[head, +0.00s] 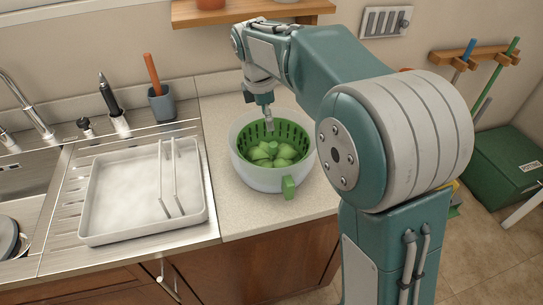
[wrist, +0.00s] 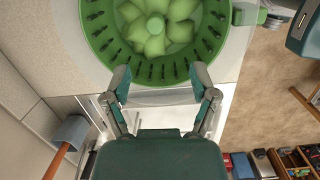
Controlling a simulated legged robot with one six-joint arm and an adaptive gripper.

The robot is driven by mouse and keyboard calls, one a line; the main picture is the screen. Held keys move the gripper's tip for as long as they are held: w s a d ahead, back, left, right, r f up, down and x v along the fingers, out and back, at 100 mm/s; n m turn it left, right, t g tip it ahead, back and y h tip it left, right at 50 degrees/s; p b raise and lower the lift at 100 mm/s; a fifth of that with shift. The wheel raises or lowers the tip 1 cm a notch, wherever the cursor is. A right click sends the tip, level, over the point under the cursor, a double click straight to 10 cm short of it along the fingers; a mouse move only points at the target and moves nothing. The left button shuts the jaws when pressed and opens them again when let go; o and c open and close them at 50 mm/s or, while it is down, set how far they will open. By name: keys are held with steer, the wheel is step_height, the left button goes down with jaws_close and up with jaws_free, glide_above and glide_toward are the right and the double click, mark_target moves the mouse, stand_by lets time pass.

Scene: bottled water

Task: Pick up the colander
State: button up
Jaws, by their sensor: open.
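The colander (head: 257,134) is green with slotted walls and sits inside a white bowl (head: 262,178) on the counter. Pale green chunks lie in it. A green handle (head: 288,187) sticks out at the bowl's front. In the wrist view the colander (wrist: 112,56) fills the top, with its slotted wall nearest me. My gripper (wrist: 161,82) is open, its two fingertips apart over the near rim of the colander. Nothing is held between them. In the head view my gripper (head: 268,122) hangs over the colander's far side; whether it touches is unclear.
A white dish tray (head: 125,190) lies on the steel drainboard left of the bowl. A blue-grey cup (head: 161,104) with an orange-handled tool stands behind it. A wooden shelf (head: 255,14) is on the wall above. Bare counter (head: 236,213) lies in front of the bowl.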

mark_target(272, 144)
steer(key=shift+n, duration=0.5)
steer(key=f, duration=0.4)
steer(key=w+d+f, duration=0.1)
steer(key=shift+w+d+f, duration=0.1)
steer(key=shift+f, duration=0.3)
steer(key=shift+a+f, duration=0.2)
steer(key=shift+f, duration=0.35)
steer(key=f, duration=0.4)
steer(key=shift+d+f, duration=0.35)
steer(key=shift+d, duration=0.1)
steer(key=shift+a, duration=0.2)
jaws_close()
